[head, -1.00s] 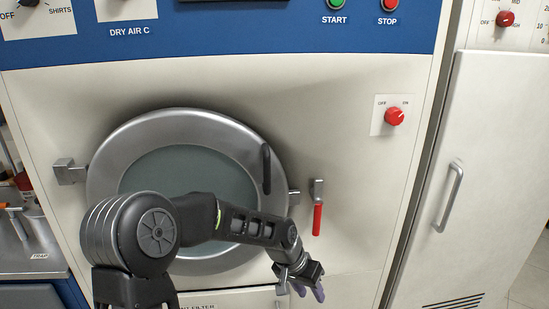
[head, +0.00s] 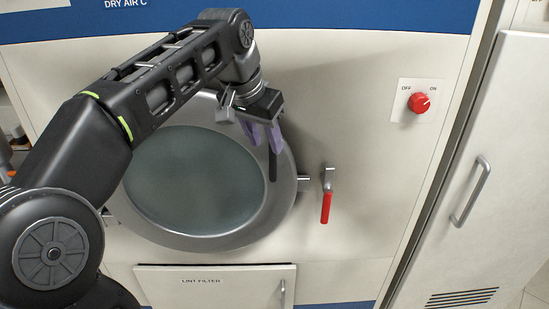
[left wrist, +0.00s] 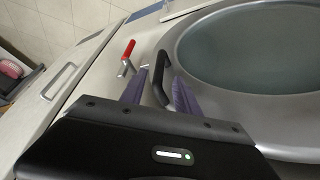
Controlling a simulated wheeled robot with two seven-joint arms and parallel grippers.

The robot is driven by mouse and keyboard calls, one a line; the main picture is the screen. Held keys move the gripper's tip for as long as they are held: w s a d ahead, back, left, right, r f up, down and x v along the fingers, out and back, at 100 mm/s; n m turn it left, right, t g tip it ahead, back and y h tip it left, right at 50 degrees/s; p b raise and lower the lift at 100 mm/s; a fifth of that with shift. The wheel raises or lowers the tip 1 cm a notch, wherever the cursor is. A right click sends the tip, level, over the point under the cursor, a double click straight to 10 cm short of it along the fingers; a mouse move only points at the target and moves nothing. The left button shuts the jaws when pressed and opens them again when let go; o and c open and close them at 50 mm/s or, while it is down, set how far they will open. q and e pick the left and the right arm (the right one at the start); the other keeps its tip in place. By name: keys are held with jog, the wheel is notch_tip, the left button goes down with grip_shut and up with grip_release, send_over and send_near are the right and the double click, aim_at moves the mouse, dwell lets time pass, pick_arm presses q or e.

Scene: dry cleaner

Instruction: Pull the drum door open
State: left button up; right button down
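The round grey drum door (head: 285,215) with its dark glass window (head: 190,185) sits flat against the dryer front and looks shut. Its black bar handle (head: 272,168) is on the right side of the rim. My left gripper (head: 264,140) is at the handle's upper part, its purple fingers pointing down toward the dryer. The handle's top is hidden by the gripper in the head view. My right gripper is not in view.
A red lever (head: 326,207) hangs down just right of the door. A red OFF/ON knob (head: 419,103) is above right. A lint filter panel (head: 215,285) lies below the door. A tall white cabinet (head: 500,160) with a handle stands at the right.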

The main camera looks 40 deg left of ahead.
aim_at(271, 154)
pick_arm(q)
jog(key=shift+x, duration=3.95)
jog(key=shift+c, duration=0.2)
grip_shut()
jog(key=shift+r, duration=0.1)
